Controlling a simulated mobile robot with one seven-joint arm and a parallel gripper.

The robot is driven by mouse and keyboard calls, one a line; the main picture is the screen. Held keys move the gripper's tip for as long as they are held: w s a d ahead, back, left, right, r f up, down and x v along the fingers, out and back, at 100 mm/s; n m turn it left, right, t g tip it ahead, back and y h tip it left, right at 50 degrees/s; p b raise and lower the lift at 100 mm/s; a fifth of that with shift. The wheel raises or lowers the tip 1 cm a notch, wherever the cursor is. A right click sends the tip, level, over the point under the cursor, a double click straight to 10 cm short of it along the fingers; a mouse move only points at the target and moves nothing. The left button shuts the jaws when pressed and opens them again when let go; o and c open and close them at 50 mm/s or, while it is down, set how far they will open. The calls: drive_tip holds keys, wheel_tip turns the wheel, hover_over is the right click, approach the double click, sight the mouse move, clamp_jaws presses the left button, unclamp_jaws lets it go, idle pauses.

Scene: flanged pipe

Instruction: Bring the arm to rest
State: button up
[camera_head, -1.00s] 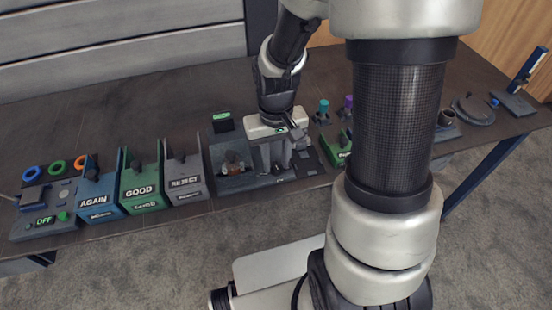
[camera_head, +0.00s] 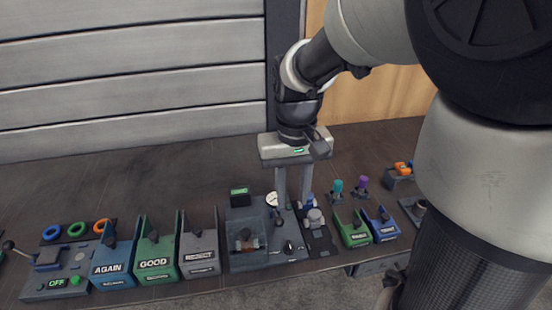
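My gripper (camera_head: 293,202) points straight down above the dark fixture (camera_head: 268,256) in the middle of the bench. Its two fingers are apart, and I see nothing held between them. A small pipe-like part with brownish ends (camera_head: 246,241) sits in the fixture's left recess, left of the fingers. My arm comes down to the gripper from the upper right and hides the right part of the bench.
Left of the fixture stand a grey bin (camera_head: 200,256), a green GOOD bin (camera_head: 157,262), a blue AGAIN bin (camera_head: 113,268) and a panel reading OFF (camera_head: 60,265). Right of it are grey-blue parts (camera_head: 314,218) and small green (camera_head: 353,232) and blue (camera_head: 382,227) bins. The bench's back is clear.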

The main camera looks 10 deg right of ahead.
drive_tip(key=shift+r, duration=0.4)
drive_tip(key=s+r+t+p, duration=0.2)
drive_tip(key=s+r+p, duration=0.2)
drive_tip(key=r, duration=0.5)
drive_tip(key=s+r+t+p, duration=0.3)
drive_tip(key=s+r+p, duration=0.2)
drive_tip(key=r, duration=0.4)
drive_tip(key=shift+s+t, duration=0.3)
drive_tip(key=shift+s, duration=0.35)
drive_tip(key=shift+d, duration=0.1)
